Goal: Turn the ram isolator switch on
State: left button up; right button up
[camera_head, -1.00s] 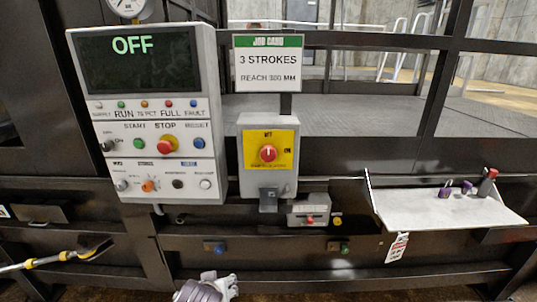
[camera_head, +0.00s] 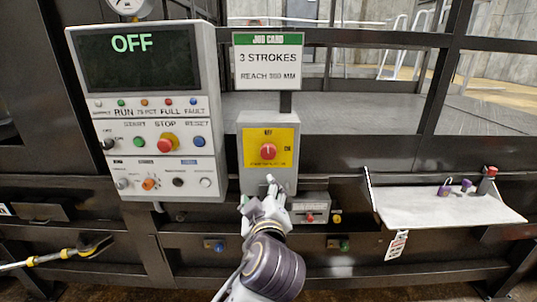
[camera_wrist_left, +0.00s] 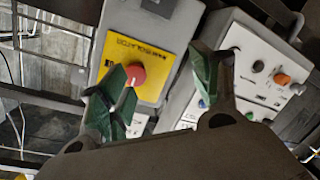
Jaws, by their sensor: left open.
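The ram isolator switch is a red rotary knob (camera_head: 268,152) on a yellow plate (camera_head: 285,136), on a grey box below the job card. Its white pointer mark stands upright, towards the OFF label; ON is at the right. In the left wrist view the red knob (camera_wrist_left: 136,75) shows beside the left-hand finger. My left gripper (camera_head: 265,187) is just below the yellow plate, in front of the lower part of the box, apart from the knob. In the left wrist view my left gripper (camera_wrist_left: 160,95) has its green-padded fingers wide apart with nothing between them. My right gripper is not in view.
The control panel (camera_head: 150,112) with an OFF display stands left of the switch box. A small box with a red button (camera_head: 310,218) is below right. A shelf (camera_head: 440,207) with padlocks (camera_head: 446,187) juts out at the right. A yellow-handled tool (camera_head: 60,257) is at lower left.

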aim_at(268, 153)
pick_arm(q)
jog(key=shift+n+t, duration=0.6)
jog(key=shift+t, duration=0.3)
jog(key=d+r, duration=0.2)
jog(key=r, duration=0.1)
jog(key=s+r, duration=0.1)
jog(key=r, duration=0.1)
jog(key=shift+d+r, duration=0.1)
jog(key=shift+d, duration=0.3)
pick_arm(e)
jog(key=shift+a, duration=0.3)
pick_arm(q)
jog(key=shift+w, duration=0.2)
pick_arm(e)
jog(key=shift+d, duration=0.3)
pick_arm(q)
jog(key=w+p, duration=0.1)
jog(key=w, duration=0.2)
jog(key=w+p, duration=0.1)
jog(key=w, duration=0.3)
jog(key=w+a+p, duration=0.1)
jog(key=w+p, duration=0.1)
jog(key=w, duration=0.2)
jog(key=shift+w+a+p, duration=0.1)
jog(key=shift+w+p, duration=0.25)
jog(key=shift+w, duration=0.9)
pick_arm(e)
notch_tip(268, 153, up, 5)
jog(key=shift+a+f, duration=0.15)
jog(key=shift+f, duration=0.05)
